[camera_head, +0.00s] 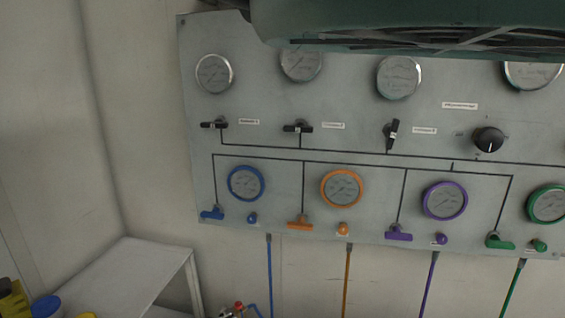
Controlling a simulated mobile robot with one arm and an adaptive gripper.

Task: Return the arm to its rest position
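My gripper and arm are not recognisable in the head view, so their pose cannot be seen. The grey air panel (270,105) hangs tilted in the picture on the wall. Its left black lever (214,125) and the second black lever (298,128) lie about level. The third black lever (391,134) stands nearly upright. A black round knob (489,139) is at the right. Below are blue (212,213), orange (300,223), purple (399,233) and green (500,241) handles, each beside a gauge of the same colour.
A dark green slatted body (410,25) covers the panel's upper edge. A white table (125,275) stands at lower left. A blue-lidded container (45,306) is at the bottom left corner. Coloured hoses, such as the orange hose (347,280), hang below the panel.

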